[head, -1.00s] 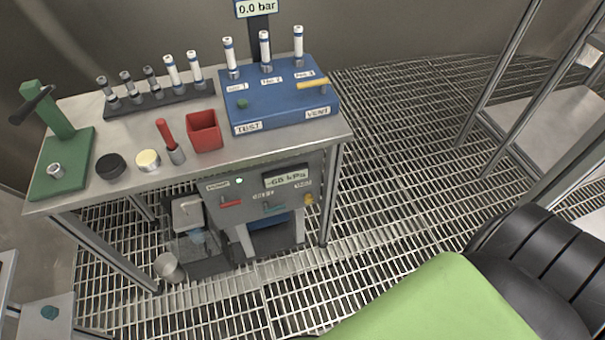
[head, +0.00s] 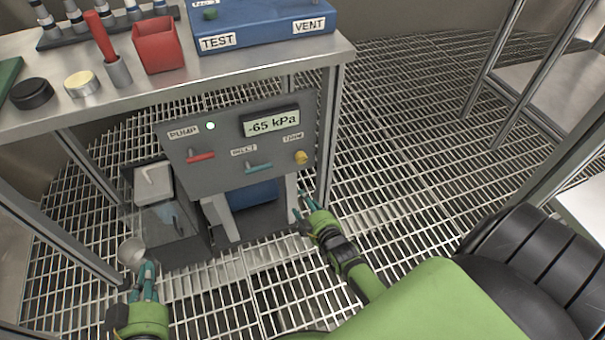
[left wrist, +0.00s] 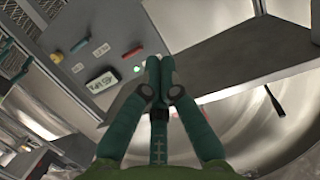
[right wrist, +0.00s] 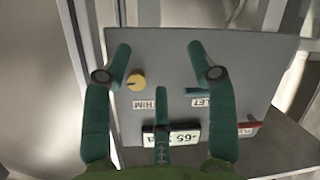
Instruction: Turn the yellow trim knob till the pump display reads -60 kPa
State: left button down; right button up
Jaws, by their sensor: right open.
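The yellow trim knob (head: 301,157) sits at the right of the grey pump panel (head: 225,177), under the label TRIM. The pump display (head: 271,121) reads -65 kPa. In the right wrist view the knob (right wrist: 136,82) lies between the spread fingers, nearer the left one, with the display (right wrist: 172,136) upside down below. My right gripper (head: 304,204) is open and empty, below the knob and in front of the panel's right side; it also shows in the right wrist view (right wrist: 158,52). My left gripper (head: 146,274) is shut and empty, low at the left; its fingers meet in the left wrist view (left wrist: 160,68).
A red lever (head: 201,157) and a teal lever (head: 258,168) are on the panel, with a lit green lamp (head: 210,125). The steel bench top (head: 225,92) overhangs the panel. Open grating (head: 420,150) lies to the right.

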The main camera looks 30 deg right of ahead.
aim_at(303, 161)
jog(key=w+d+r+t+b, duration=0.1)
jog(key=w+b, duration=0.1)
jog(key=w+d+r+t+h+b, duration=0.1)
jog(key=w+d+r+b, duration=0.1)
jog(key=w+d+r+t+h+b, duration=0.1)
jog(key=w+d+r+b, duration=0.1)
jog(key=w, duration=0.1)
jog(key=shift+w+r+n, duration=0.1)
jog(key=shift+r+n, duration=0.1)
jog(key=shift+n, duration=0.1)
jog(key=b+x, duration=0.1)
jog(key=x, duration=0.1)
jog(key=shift+w+d, duration=0.1)
jog(key=shift+w, duration=0.3)
pick_arm(q)
jog(key=s+d+r+m+t+h, duration=0.1)
jog(key=s+r+t+h, duration=0.3)
jog(key=r, duration=0.7)
jog(key=s+r+m+t+h, duration=0.2)
jog(key=s+r+t+h, duration=0.2)
jog(key=r, duration=0.7)
jog(key=shift+s+d+r+t+h, duration=0.35)
jog(key=shift+s+t, duration=0.65)
jog(key=shift+s, duration=0.2)
pick_arm(e)
jog(key=shift+w+d+r, duration=0.1)
jog(key=shift+w, duration=0.25)
jog(key=c, duration=1.1)
